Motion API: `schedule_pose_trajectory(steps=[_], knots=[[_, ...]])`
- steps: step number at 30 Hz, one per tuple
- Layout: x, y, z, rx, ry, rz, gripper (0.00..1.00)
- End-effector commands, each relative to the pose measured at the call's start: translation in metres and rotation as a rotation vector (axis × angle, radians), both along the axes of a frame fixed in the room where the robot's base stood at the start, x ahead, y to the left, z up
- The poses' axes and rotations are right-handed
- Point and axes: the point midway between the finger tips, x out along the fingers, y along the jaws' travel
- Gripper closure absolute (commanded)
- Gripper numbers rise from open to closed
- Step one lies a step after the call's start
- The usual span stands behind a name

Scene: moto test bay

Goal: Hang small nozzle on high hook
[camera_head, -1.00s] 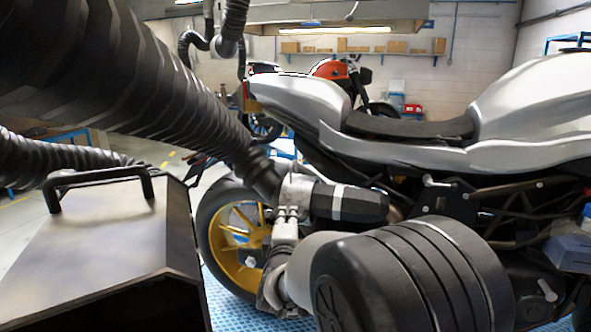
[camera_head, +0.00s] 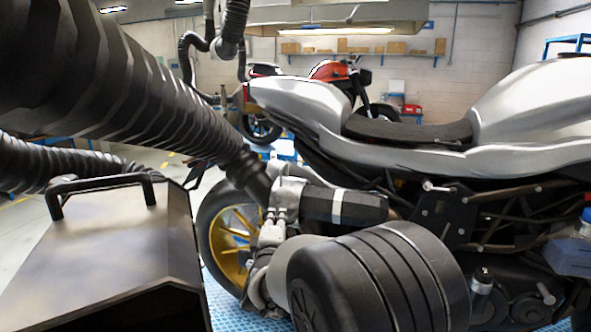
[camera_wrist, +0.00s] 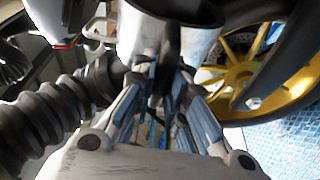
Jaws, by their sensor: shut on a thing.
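The small nozzle (camera_head: 358,206), a black cylinder with a silver band, sits at the end of a ribbed black hose (camera_head: 165,105) in the head view. My gripper (camera_head: 283,200) is shut on the nozzle's hose-side end, below the bike's tail. In the wrist view my gripper (camera_wrist: 165,75) closes around the silver, tube-like nozzle end (camera_wrist: 133,32). I cannot pick out the high hook with certainty.
The silver motorcycle (camera_head: 420,155) with a gold rear wheel (camera_head: 232,240) fills the right side. A dark metal box with a handle (camera_head: 105,180) stands at left front. Another hose (camera_head: 60,160) runs behind it. Hoses hang (camera_head: 232,25) at the top. An orange motorcycle (camera_head: 330,72) stands behind.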

Motion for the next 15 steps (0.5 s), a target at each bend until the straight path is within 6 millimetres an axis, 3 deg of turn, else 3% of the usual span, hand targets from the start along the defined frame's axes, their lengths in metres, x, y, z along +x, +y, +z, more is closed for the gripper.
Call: schedule_pose_trajectory(steps=[15], knots=[[0.005,0.015,0.003,0.000,-0.004,0.001,1.00]])
